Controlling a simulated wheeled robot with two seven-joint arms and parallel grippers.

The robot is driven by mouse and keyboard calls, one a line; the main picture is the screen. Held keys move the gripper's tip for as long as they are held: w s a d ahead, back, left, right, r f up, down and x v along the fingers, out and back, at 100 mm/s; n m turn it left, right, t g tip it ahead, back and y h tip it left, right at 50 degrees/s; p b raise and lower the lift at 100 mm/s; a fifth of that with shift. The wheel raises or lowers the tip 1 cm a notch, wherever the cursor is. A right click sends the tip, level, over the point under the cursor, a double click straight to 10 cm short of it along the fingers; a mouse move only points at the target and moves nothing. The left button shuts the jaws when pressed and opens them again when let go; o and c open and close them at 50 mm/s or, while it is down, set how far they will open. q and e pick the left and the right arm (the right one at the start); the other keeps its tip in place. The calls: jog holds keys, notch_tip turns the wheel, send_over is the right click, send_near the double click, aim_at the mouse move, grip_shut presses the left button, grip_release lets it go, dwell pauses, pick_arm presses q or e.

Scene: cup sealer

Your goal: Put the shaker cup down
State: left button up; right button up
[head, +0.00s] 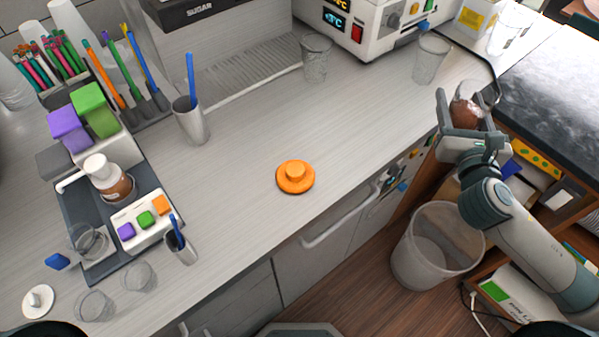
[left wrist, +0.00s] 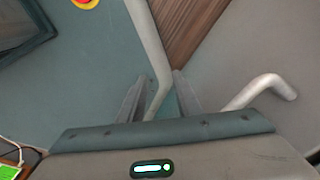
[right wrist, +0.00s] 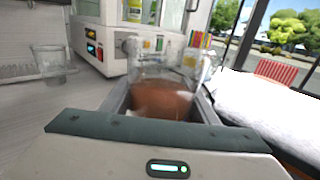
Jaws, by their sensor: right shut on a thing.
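The shaker cup (head: 467,112) is clear with brown contents. My right gripper (head: 466,122) is shut on it at the far right, near the counter's right edge and the dark-topped surface. In the right wrist view the cup (right wrist: 163,92) sits between the fingers, its clear upper part rising above them; its base is hidden by the gripper. My left gripper (left wrist: 153,100) shows only in the left wrist view, with its fingers apart and nothing between them, low beside my own body.
An orange knobbed lid (head: 295,177) lies mid-counter (head: 245,235) with clear room around it. Clear cups (head: 316,58) and (head: 430,58) another clear cup stand at the back near the white machine (head: 370,25). A bin (head: 437,245) stands on the floor below.

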dwell(0.4)
jog(key=s+a+f+y, duration=0.1)
jog(key=s+a+f, duration=0.1)
jog(key=s+a, duration=0.4)
jog(key=s+a+f+n+y, duration=0.1)
jog(key=s+a+f, duration=0.2)
jog(key=s+a, duration=0.3)
jog(key=shift+a+f, duration=0.3)
jog(key=shift+a, duration=0.25)
jog(key=shift+s, duration=0.2)
